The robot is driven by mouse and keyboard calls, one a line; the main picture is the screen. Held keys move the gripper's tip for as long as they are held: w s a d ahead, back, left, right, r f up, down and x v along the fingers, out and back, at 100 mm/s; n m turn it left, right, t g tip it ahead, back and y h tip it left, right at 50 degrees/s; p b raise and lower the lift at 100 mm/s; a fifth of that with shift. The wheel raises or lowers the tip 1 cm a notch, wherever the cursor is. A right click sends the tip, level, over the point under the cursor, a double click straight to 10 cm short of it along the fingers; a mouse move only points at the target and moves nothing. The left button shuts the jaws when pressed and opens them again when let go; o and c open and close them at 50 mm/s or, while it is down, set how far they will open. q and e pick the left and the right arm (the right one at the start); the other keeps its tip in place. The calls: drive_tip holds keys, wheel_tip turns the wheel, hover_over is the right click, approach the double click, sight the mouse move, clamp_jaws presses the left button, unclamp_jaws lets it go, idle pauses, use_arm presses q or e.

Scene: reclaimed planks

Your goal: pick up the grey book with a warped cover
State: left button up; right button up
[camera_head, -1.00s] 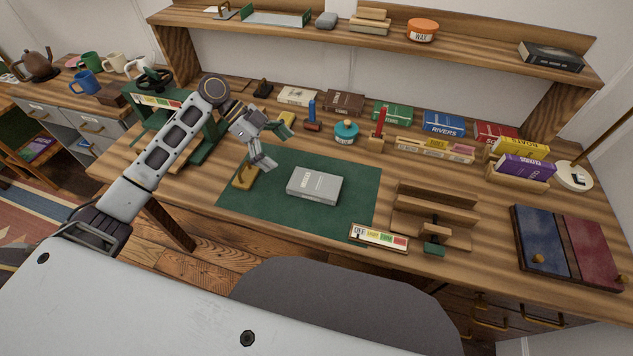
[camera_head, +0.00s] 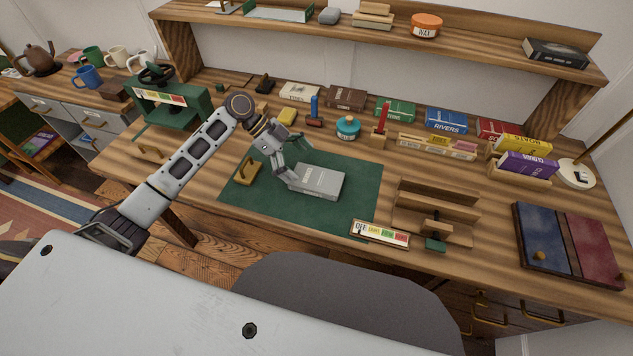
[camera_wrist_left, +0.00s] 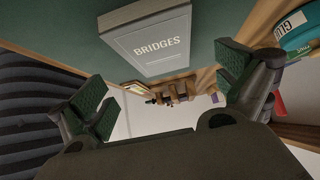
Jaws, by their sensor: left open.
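The grey book (camera_head: 319,182) lies flat on the green mat (camera_head: 358,205) on the workbench. In the left wrist view the book (camera_wrist_left: 150,42) shows the word BRIDGES on its cover; I cannot make out the warp clearly. My left gripper (camera_head: 289,165) is at the book's left end, close to it in the head view. In the left wrist view its two green-padded fingers (camera_wrist_left: 165,97) are spread apart with nothing between them, and the book lies beyond them. Whether a finger touches the book I cannot tell. My right gripper is not in view.
A brass-coloured tool (camera_head: 246,174) stands on the mat left of the book. A teal glue pot (camera_head: 348,127) and several coloured books are behind the mat. A wooden press (camera_head: 434,212) and a dial strip (camera_head: 380,234) are to the right. The mat right of the book is clear.

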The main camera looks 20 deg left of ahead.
sight(316, 178)
use_arm(q)
drive_tip(key=shift+d+f, duration=0.5)
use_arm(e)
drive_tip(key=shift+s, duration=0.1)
use_arm(q)
drive_tip(key=shift+d+f, duration=0.4)
drive_tip(key=shift+f, duration=0.05)
drive_tip(key=shift+x, duration=1.9)
drive_tip(key=shift+f, duration=0.1)
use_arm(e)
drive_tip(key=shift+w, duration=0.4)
